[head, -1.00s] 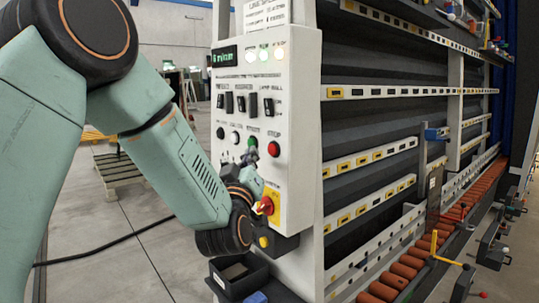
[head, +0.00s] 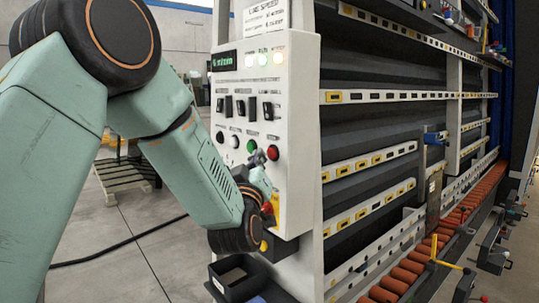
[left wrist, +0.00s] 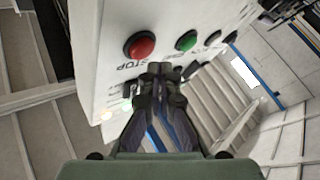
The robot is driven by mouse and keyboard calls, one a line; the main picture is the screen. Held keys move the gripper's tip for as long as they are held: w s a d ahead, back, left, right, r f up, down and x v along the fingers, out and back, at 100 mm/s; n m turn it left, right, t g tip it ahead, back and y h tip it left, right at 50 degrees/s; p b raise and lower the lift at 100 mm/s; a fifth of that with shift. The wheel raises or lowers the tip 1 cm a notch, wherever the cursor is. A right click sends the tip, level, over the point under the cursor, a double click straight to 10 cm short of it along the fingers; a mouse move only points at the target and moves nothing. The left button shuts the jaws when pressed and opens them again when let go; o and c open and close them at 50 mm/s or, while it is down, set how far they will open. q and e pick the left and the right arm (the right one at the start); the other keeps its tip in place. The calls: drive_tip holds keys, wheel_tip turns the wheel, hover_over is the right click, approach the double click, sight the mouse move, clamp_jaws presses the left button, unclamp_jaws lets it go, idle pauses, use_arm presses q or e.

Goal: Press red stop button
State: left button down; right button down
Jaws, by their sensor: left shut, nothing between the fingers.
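The red stop button (head: 273,153) is a round red knob at the right of the lower button row on the white control panel (head: 299,120). In the left wrist view the red button (left wrist: 140,46) shows large, with "STOP" lettering beside it. My left gripper (head: 262,157) is shut and empty, its tip just left of and slightly below the red button in the head view. In the left wrist view the shut fingers (left wrist: 158,72) point toward the panel, beside the red button. I cannot tell whether they touch the panel. My right gripper is not in view.
A green button (head: 251,146) sits left of the red one; it also shows in the left wrist view (left wrist: 187,41). Black switches (head: 240,107) are above. A red and yellow rotary switch (head: 271,209) is below, partly behind my arm. A black box (head: 236,279) stands underneath.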

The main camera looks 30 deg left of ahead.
use_arm(q)
drive_tip(key=shift+d, duration=0.1)
idle(0.3)
drive_tip(key=shift+w, duration=0.1)
drive_tip(key=shift+w+d, duration=0.2)
drive_tip(key=shift+w, duration=0.15)
drive_tip(key=shift+a, duration=0.1)
idle(0.4)
drive_tip(key=shift+w+d, duration=0.25)
drive_tip(key=shift+w, duration=0.2)
idle(0.9)
drive_tip(key=shift+s+a, duration=0.2)
drive_tip(key=shift+s, duration=0.25)
drive_tip(key=shift+s+a, duration=0.2)
drive_tip(key=shift+s, duration=0.25)
